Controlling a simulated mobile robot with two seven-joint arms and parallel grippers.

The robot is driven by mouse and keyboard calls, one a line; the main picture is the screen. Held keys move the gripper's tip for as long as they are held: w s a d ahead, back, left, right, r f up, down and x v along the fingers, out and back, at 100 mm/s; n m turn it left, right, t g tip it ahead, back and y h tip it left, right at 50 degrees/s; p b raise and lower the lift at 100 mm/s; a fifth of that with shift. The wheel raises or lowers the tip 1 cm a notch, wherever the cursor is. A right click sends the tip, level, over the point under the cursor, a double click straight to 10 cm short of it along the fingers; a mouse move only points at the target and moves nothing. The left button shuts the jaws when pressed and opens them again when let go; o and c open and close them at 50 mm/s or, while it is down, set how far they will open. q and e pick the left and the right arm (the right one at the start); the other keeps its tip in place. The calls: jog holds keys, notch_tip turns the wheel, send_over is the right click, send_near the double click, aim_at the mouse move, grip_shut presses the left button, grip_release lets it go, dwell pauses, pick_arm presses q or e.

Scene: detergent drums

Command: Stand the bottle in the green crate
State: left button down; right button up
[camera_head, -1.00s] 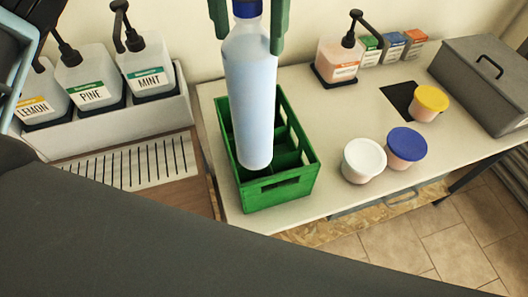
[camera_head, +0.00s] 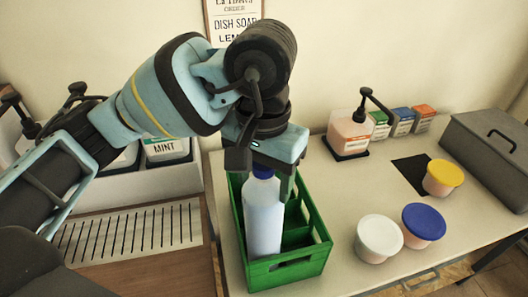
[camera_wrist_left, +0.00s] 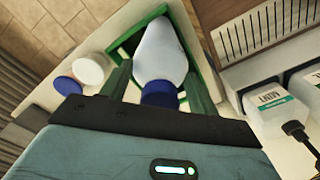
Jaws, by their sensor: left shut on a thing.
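The bottle (camera_head: 263,218) is pale blue with a blue cap and is upright. Its lower part is inside the green crate (camera_head: 290,270), in the near-left part, and its base is hidden behind the front wall. I cannot tell whether it touches the crate floor. My left gripper (camera_head: 268,185) is shut on the bottle near its top, coming from above. In the left wrist view the bottle's blue cap (camera_wrist_left: 158,93) lies between the two fingers, with the body reaching down into the crate (camera_wrist_left: 128,45). My right gripper is not in view.
Right of the crate stand white-lidded (camera_head: 379,237), blue-lidded (camera_head: 424,222) and yellow-lidded (camera_head: 443,176) tubs. A pump bottle (camera_head: 349,131), small boxes (camera_head: 403,120) and a grey case (camera_head: 490,155) stand farther back. A holder of pump dispensers and a slatted rack (camera_head: 130,232) are left.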

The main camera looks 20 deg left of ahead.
pick_arm(q)
jog(key=shift+f, duration=2.65)
jog(key=shift+c, duration=1.9)
grip_release()
notch_tip(320, 180, up, 12)
jog(key=shift+r, duration=0.15)
